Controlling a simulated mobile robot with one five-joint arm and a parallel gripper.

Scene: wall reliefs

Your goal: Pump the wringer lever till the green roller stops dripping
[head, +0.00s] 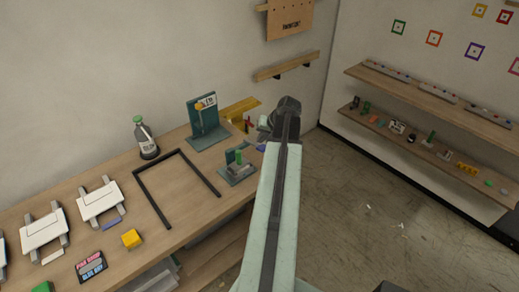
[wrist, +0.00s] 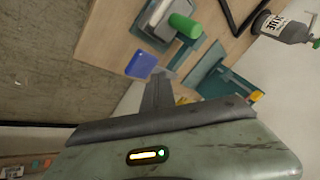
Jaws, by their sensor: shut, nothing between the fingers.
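The wringer is a small teal-based device (head: 238,170) near the bench's right edge, left of my arm in the head view. Its green roller (head: 239,157) stands out on top. In the wrist view the green roller (wrist: 185,25) lies at the top, beside grey parts on the teal base (wrist: 157,40). I cannot make out the lever clearly, nor any drips. My gripper (wrist: 162,76) is shut and empty, apart from the roller and below it in the wrist picture. In the head view the gripper is mostly hidden by my arm.
A teal stand (head: 207,122) with a yellow part is behind the wringer. A blue block (wrist: 141,64) lies near my fingertips in the wrist view. A black frame (head: 176,186) and a bottle (head: 146,138) are left. Open floor (head: 370,220) lies right of the bench.

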